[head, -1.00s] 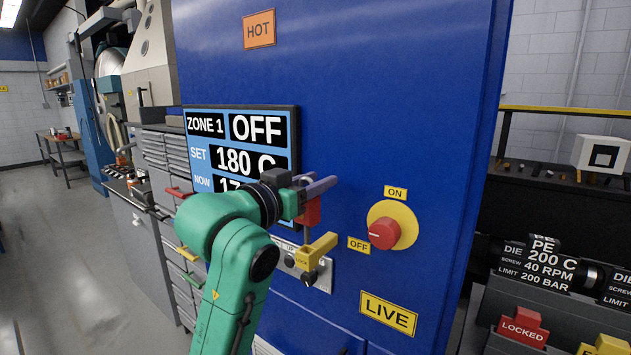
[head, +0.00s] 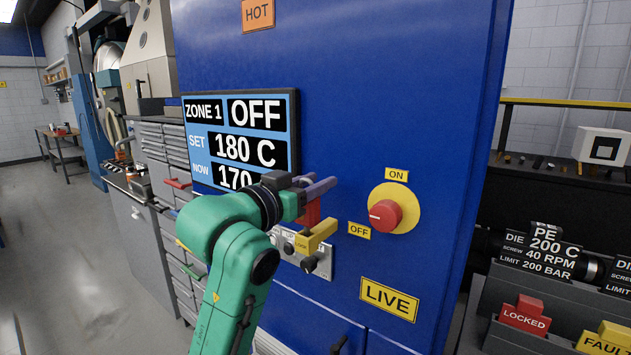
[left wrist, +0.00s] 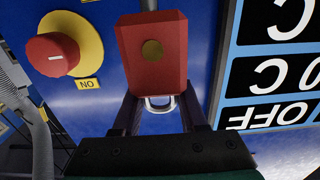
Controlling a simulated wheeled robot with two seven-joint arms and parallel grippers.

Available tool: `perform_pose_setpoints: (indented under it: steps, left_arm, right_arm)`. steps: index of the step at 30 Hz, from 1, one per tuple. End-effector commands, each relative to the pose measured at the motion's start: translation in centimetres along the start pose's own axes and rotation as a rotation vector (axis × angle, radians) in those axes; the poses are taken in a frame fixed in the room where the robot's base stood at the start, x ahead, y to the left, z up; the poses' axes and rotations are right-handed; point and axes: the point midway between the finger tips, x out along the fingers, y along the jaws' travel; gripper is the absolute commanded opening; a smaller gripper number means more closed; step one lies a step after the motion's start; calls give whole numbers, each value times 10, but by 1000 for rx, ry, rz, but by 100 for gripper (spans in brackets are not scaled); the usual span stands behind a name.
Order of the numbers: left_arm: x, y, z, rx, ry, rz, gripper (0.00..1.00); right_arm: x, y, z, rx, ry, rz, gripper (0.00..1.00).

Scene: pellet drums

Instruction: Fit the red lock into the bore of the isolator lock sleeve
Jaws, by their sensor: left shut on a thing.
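The red lock (head: 312,212) is held by its shackle in my left gripper (head: 318,187), below the fingers. In the left wrist view the red lock (left wrist: 150,62) shows a round brass spot, and its metal shackle lies between the fingers of my left gripper (left wrist: 163,108). The yellow part marked LOCK, apparently the lock sleeve (head: 318,238), sticks out from the plate below. The lock's lower end meets or overlaps the sleeve's top in the head view; I cannot tell whether they touch. The bore is not visible. My right gripper is not in view.
A grey plate (head: 325,270) with dark knobs is on the blue cabinet (head: 370,90). A red rotary switch (head: 385,215) is to the right, a zone display (head: 240,140) behind my left arm. Red and yellow blocks stand at the lower right.

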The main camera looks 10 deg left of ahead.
Motion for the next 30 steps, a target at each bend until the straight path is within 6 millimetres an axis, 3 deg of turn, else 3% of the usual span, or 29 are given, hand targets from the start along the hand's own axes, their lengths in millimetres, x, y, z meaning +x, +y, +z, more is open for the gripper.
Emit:
perform_pose_setpoints:
  steps: [19, 20, 22, 23, 30]
  left_arm:
    - [0, 0, 14, 1, 1, 0, 0]
    - [0, 0, 14, 1, 1, 0, 46]
    - [0, 0, 14, 0, 1, 0, 72]
    - [0, 0, 14, 0, 1, 0, 77]
    - [0, 0, 15, 0, -1, 0, 77]
  right_arm:
    - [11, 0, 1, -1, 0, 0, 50]
    - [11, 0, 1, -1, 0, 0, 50]
    - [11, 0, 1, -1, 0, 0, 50]
    - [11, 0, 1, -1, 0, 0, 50]
    - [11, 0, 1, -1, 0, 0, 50]
